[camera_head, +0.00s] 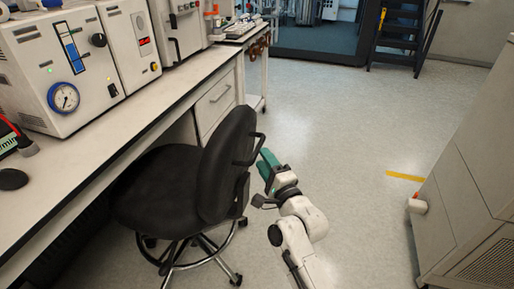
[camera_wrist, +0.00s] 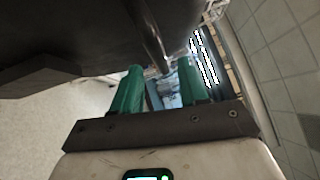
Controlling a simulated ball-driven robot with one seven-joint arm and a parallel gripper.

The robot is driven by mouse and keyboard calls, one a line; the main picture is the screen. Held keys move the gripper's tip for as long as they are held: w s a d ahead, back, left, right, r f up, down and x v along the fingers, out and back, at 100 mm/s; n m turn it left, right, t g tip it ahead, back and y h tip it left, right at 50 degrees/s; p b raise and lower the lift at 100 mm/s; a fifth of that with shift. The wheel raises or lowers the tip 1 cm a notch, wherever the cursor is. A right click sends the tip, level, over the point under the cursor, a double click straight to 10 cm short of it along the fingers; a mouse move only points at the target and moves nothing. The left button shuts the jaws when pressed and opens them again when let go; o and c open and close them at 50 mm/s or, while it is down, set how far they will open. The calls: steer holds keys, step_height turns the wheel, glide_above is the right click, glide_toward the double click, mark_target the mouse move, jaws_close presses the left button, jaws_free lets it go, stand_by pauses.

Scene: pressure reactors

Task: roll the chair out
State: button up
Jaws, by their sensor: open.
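A black office chair (camera_head: 222,165) stands at the bench in the head view, its seat partly under the bench top and its backrest facing the open floor. A dark armrest-like loop sticks out from the backrest's right side. My gripper (camera_head: 266,160) has green fingers and is just right of the backrest, close to that loop. In the wrist view my gripper (camera_wrist: 160,88) is open, its two green fingers apart. A dark bar (camera_wrist: 152,38) of the chair reaches down near the gap between the fingertips. I cannot tell whether they touch it.
A long white bench (camera_head: 120,95) with instruments runs along the left. A grey cabinet (camera_head: 465,180) stands at the right. The floor (camera_head: 335,110) between them is clear. A dark step ladder (camera_head: 405,35) stands at the back.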

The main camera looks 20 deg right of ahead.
mark_target(257, 148)
steer(key=shift+w+a+r, duration=0.1)
steer(key=shift+w+a, duration=0.05)
steer(key=shift+w, duration=0.7)
steer(key=shift+w+a+r, duration=0.1)
steer(key=shift+w+r, duration=0.05)
steer(key=shift+w, duration=0.65)
steer(key=shift+w+a+r, duration=0.1)
steer(key=shift+w+a, duration=0.05)
steer(key=shift+w, duration=0.7)
jaws_close()
steer(key=shift+f, duration=0.1)
